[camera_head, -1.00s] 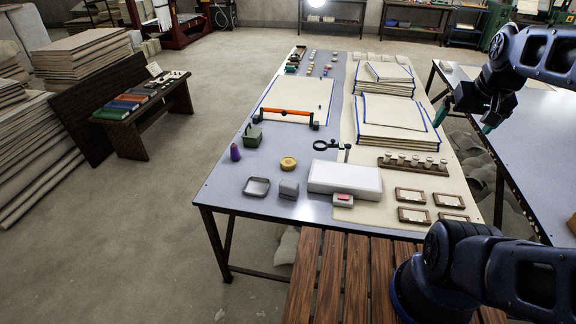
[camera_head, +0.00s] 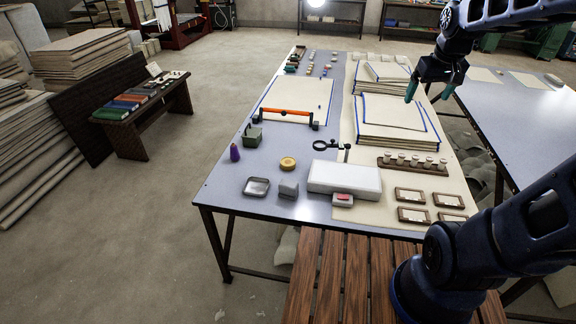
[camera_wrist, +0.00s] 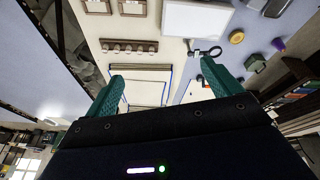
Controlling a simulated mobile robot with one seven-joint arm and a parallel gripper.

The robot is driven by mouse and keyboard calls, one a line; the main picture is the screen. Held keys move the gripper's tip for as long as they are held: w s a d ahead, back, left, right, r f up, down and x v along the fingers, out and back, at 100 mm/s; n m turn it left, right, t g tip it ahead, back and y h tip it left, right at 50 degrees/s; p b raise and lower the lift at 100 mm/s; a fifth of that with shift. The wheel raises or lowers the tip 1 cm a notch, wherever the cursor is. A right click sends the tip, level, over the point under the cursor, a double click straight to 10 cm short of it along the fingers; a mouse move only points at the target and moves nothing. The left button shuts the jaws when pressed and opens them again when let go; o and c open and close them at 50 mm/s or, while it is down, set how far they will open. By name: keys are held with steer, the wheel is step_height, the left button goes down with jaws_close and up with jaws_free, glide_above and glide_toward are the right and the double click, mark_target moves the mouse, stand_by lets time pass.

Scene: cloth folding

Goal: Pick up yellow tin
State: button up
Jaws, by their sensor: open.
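The yellow tin (camera_head: 288,163) is a small round yellow object on the grey-blue table (camera_head: 217,190), left of the white box. It also shows in the wrist view (camera_wrist: 237,37), upper right, beyond the right fingertip. My gripper (camera_head: 428,93) is up in the air over the right side of the table, above the blue-edged cloth stacks. The tin is well to its left and nearer the front edge. The teal fingers (camera_wrist: 161,80) are spread wide in the wrist view with nothing between them.
A white box (camera_head: 345,178), grey tray (camera_head: 256,187), grey block (camera_head: 289,189), purple bottle (camera_head: 235,153), green container (camera_head: 252,136) and black ring stand (camera_head: 325,146) surround the tin. Cloth stacks (camera_head: 390,122) and a wooden peg rack (camera_head: 412,164) lie to the right.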

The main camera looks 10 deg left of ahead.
steer(key=w+a+f+n+g, duration=0.1)
steer(key=w+a+f+n, duration=0.3)
steer(key=w+a, duration=0.7)
steer(key=n+g, duration=0.3)
steer(key=n, duration=0.5)
glide_above(288, 162)
step_height(288, 162, down, 34)
step_height(288, 162, down, 10)
steer(key=shift+w, duration=0.1)
steer(key=c, duration=1.3)
